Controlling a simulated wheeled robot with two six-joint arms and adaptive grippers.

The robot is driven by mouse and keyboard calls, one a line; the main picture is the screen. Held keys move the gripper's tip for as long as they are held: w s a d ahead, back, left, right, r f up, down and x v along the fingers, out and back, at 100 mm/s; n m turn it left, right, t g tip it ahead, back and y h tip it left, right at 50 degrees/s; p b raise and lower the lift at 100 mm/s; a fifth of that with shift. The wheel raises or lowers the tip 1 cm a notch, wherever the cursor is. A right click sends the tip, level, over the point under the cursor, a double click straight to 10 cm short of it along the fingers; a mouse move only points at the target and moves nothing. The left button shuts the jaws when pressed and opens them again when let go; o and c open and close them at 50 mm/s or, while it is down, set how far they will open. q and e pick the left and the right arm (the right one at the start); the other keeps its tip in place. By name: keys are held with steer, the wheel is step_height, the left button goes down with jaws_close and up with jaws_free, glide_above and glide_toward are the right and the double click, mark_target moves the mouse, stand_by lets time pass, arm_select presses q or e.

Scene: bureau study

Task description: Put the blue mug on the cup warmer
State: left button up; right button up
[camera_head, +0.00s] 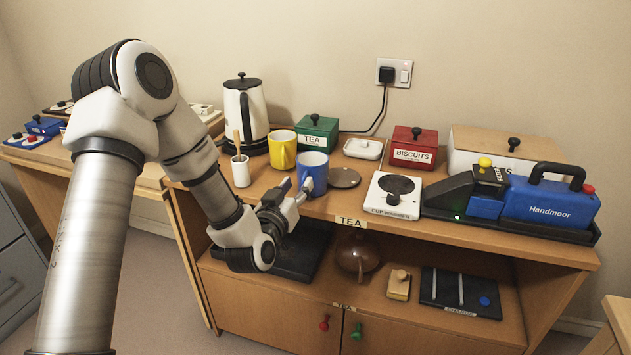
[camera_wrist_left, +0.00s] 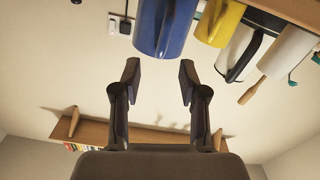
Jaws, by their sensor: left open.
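The blue mug (camera_head: 313,173) stands upright on the upper shelf of the wooden unit, in front of the green TEA box. The cup warmer (camera_head: 392,209) is a white box with a dark round plate, to the right of the mug; its plate is bare. My left gripper (camera_head: 293,192) is open at the front left of the mug, close to it; contact cannot be told. In the left wrist view the blue mug (camera_wrist_left: 162,28) appears beyond the open fingers (camera_wrist_left: 159,75), with nothing between them. My right gripper is not in view.
A yellow mug (camera_head: 282,150), a white pot (camera_head: 241,172) with a wooden stick and a kettle (camera_head: 246,110) stand left of and behind the blue mug. A dark round disc (camera_head: 344,178) lies between mug and warmer. A blue Handmoor machine (camera_head: 549,203) stands right of the warmer.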

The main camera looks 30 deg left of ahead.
mark_target(303, 177)
arm_select(q)
steer(key=x, duration=0.4)
steer(key=shift+w+f, duration=0.15)
steer(key=shift+w, duration=0.2)
steer(key=shift+s, duration=0.1)
steer(key=shift+c, duration=1)
jaws_close()
